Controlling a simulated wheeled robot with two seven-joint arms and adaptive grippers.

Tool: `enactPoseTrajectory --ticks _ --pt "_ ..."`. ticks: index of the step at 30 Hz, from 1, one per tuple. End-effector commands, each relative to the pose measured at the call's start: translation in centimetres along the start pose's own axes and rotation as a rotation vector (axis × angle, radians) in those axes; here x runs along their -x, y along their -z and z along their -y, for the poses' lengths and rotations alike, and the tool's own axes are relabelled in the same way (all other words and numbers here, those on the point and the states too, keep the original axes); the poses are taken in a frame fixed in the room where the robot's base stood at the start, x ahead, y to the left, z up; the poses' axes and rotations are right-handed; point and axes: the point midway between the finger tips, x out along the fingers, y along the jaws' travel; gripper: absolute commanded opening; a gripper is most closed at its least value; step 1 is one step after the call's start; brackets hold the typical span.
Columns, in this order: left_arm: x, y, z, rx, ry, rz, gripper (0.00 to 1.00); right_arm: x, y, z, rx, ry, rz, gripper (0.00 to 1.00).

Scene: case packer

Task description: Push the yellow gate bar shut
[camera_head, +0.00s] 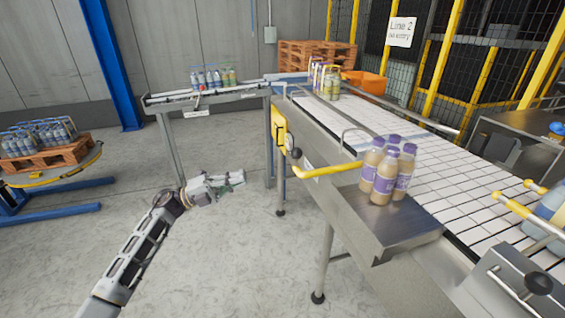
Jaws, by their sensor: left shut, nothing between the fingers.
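The yellow gate bar (330,170) reaches from a yellow bracket (279,128) on the near side of the conveyor to the right, ending beside a group of bottles. A dark round knob (296,153) shows near its bracket end. My left gripper (241,177) is shut and empty. It appears in the air to the left of the bar, clear of the conveyor frame. My right gripper is not in view.
Several purple-capped bottles (383,178) stand on the metal side plate (407,235). The white conveyor (445,185) runs behind them. A pallet of bottles (45,158) is on a lift at left. Grey floor (230,245) is open around my left arm.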

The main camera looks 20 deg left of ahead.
Motion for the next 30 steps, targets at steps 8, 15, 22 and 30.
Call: enactPoseTrajectory --ticks 8,15,22,30 --pt "0.0 -0.1 0.0 0.002 0.001 0.002 0.00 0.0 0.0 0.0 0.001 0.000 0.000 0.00" --pt "-0.8 -0.1 0.1 0.002 0.002 0.002 0.00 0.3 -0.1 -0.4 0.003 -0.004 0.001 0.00" --pt "-3.1 -0.1 0.2 0.002 0.003 0.002 0.00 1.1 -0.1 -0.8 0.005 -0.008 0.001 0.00" --pt "-6.7 -0.1 0.3 0.002 0.003 0.003 0.00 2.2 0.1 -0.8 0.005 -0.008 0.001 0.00"
